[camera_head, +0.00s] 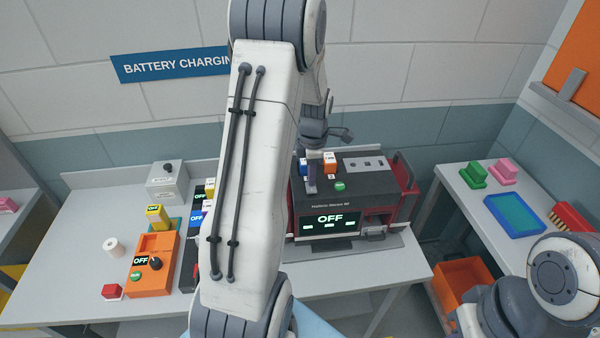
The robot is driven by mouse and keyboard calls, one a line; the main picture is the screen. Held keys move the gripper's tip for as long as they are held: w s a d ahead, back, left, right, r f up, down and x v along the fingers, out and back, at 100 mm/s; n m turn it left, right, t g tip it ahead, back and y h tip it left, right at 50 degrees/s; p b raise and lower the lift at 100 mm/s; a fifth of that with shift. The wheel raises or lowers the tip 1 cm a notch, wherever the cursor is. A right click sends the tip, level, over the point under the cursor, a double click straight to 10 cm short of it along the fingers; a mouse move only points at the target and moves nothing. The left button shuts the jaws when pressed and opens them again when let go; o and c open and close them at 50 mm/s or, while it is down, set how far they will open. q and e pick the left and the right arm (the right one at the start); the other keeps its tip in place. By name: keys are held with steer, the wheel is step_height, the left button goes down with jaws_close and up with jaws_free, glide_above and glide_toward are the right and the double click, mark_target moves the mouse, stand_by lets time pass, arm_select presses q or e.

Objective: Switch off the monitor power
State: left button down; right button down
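The monitor unit (345,205) is a dark box with a red side on the grey bench at the middle right. Its front screen (330,220) reads OFF in white. On its top are a blue switch (304,166), an orange switch (330,163) with a white label, and a green button (340,186). My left arm hides the unit's left side. My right arm shows at the lower right, its gripper out of view.
An orange box (142,275) labelled OFF, a yellow switch (157,214), a grey box (167,184), a white roll (113,246) and a red block (112,291) are on the left bench. A blue tray (514,214) lies on the right bench. An orange bin (464,280) stands below.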

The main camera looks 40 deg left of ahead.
arm_select(q)
steer(key=shift+s+d+f, duration=0.15)
steer(key=shift+d, duration=0.05)
steer(key=shift+s, duration=0.1)
